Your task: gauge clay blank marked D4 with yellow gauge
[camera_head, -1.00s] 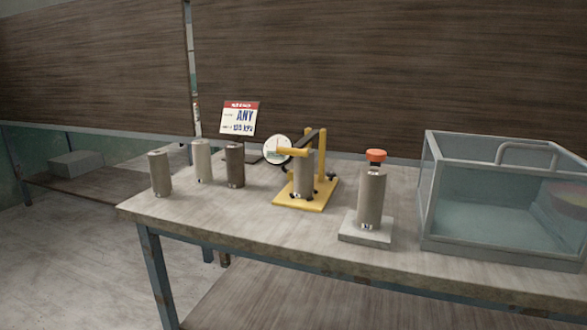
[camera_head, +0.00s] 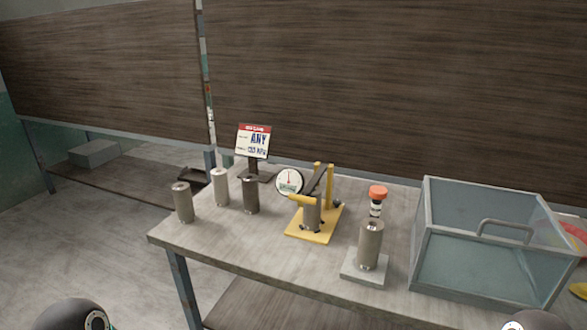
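The yellow gauge (camera_head: 327,222) has a flat base, an upright and a round white dial (camera_head: 289,182). Another blank (camera_head: 370,245) stands on a pale square block (camera_head: 363,276) to the right. Three more stand at the left of the table: a grey one (camera_head: 183,203), a lighter one (camera_head: 220,187) and a darker one (camera_head: 250,195). Marks on the blanks are too small to read, so I cannot tell which is D4. Neither gripper shows; only dark rounded parts of mine show at the bottom corners.
An orange-capped object (camera_head: 377,198) is behind the blank on the block. A glass-walled tank (camera_head: 485,289) with a handle fills the right end. The table's (camera_head: 250,240) front left is clear.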

